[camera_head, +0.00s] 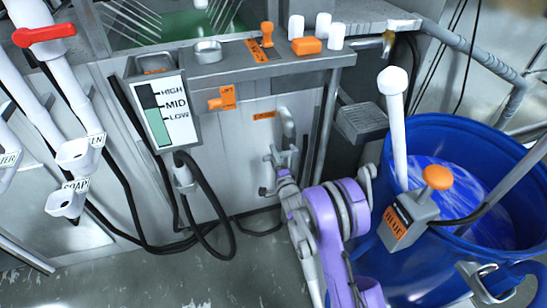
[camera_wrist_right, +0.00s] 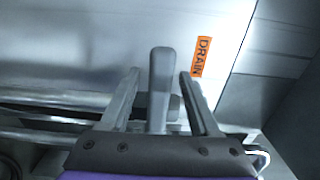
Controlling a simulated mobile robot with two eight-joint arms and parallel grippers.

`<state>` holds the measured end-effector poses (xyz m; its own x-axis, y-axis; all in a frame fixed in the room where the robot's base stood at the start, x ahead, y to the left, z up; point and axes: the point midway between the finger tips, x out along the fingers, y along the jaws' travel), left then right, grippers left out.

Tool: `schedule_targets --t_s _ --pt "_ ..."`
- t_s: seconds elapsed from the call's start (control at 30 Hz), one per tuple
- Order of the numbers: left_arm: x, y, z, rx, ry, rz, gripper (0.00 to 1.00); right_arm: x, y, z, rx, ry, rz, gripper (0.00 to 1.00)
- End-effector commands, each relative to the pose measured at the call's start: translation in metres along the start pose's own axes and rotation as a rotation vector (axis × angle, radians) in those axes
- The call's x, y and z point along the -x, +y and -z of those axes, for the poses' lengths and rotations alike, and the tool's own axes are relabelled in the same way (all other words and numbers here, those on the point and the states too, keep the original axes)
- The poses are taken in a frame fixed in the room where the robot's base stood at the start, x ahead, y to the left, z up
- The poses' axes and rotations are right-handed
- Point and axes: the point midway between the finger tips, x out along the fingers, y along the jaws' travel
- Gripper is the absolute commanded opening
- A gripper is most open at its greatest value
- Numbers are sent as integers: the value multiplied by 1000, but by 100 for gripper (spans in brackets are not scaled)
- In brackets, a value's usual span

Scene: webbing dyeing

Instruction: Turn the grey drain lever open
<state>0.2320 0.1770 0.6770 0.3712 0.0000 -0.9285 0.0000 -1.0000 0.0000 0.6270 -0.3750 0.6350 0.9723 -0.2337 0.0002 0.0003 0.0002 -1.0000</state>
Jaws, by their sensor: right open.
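The grey drain lever (camera_wrist_right: 161,75) stands upright on the pale machine panel, left of an orange DRAIN label (camera_wrist_right: 202,57), in the right wrist view. My right gripper (camera_wrist_right: 160,88) is open, with one finger on each side of the lever. Small gaps show between the lever and both fingers. The lever's base is partly hidden by the gripper. My left gripper is not in view.
A blue barrel (camera_head: 450,150) with blue liquid and a white-knobbed rod stands at the right. A level gauge (camera_head: 165,112) and hanging black cables are left of the lever. A metal shelf (camera_head: 250,66) overhangs the panel. Grey floor (camera_head: 130,280) is open at the lower left.

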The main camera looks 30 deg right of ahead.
Motion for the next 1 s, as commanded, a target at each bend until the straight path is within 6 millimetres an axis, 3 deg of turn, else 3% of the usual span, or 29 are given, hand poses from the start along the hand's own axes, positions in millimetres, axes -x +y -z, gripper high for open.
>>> schedule_targets --t_s 0.1,0.43,1.0 --pt "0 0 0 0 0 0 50 0 0 0 0 0 0 61" --pt "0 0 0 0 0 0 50 0 0 0 0 0 0 1" --pt "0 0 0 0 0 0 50 0 0 0 0 0 0 0"
